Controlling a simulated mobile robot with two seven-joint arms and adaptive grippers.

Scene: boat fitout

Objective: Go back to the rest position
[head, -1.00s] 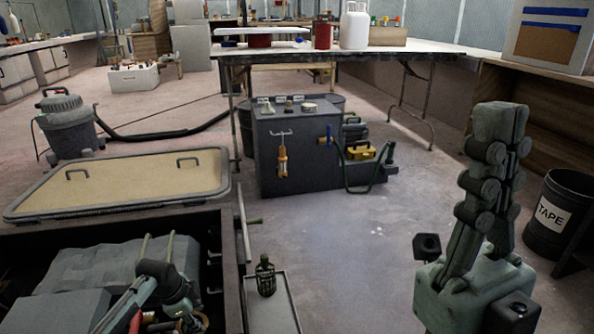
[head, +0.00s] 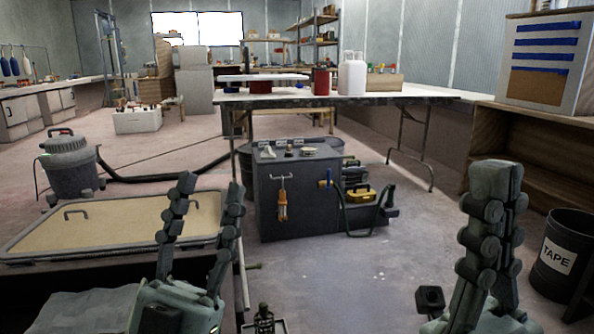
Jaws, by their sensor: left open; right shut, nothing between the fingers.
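My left gripper (head: 207,192) is raised at the lower left, fingers pointing up and spread wide apart, with nothing between them. It shows in front of the tan hatch panel (head: 120,222) and the dark open box. My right gripper (head: 497,175) stands upright at the lower right, its fingers together and empty. It is over the floor, left of the black tape bin (head: 567,258).
A dark grey cabinet (head: 300,205) with tools on top stands on the floor ahead, before a long white folding table (head: 400,92). A grey shop vacuum (head: 72,168) is at the left. A small dark green object (head: 264,320) is at the bottom edge.

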